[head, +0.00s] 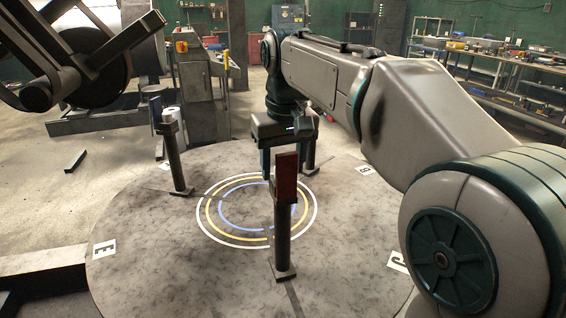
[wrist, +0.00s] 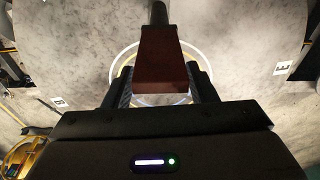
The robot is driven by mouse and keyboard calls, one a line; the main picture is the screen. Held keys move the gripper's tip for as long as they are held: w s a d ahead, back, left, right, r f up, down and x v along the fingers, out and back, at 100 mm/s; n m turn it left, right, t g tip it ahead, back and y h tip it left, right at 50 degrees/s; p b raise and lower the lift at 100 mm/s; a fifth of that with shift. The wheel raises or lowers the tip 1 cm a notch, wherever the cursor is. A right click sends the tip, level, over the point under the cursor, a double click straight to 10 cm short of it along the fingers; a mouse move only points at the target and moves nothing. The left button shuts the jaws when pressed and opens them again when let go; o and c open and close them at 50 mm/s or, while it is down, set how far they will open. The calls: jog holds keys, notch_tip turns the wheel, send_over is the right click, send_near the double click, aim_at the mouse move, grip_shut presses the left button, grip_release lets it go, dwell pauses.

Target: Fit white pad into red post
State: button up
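The red post (head: 283,232) stands upright at the front of the round table, a dark column with a dark red plate (head: 286,178) at its top. A white pad (head: 170,114) appears at the top of the dark left post (head: 176,160). My gripper (head: 285,160) points down just behind the red post's top, its fingers partly hidden by the plate. In the wrist view, the dark red plate (wrist: 163,60) shows between my two spread fingers (wrist: 165,85). I cannot tell whether they touch it. I see no white pad in my gripper.
The round table (head: 140,235) bears coloured rings (head: 220,232) and letter tags. A blue plate (head: 156,110) stands behind the left post. Another dark post (head: 309,155) stands behind my gripper. The table's left front is clear.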

notch_tip(320, 180, up, 14)
jog(key=s+p, duration=0.2)
jog(key=p, duration=0.2)
jog(key=s+d+f+m+p, duration=0.1)
jog(key=s+d+f, duration=0.3)
jog(key=f, duration=0.3)
jog(key=s+d+f+m+t+p, duration=0.1)
jog(key=s+d+f+p, duration=0.1)
jog(key=s+d+f, duration=0.3)
jog(key=s+d+f+m+p, duration=0.2)
jog(key=s+d+f, duration=0.2)
jog(key=s+f, duration=0.3)
notch_tip(320, 180, down, 4)
jog(key=shift+d+f, duration=0.1)
jog(key=shift+d, duration=0.2)
dwell(1.7)
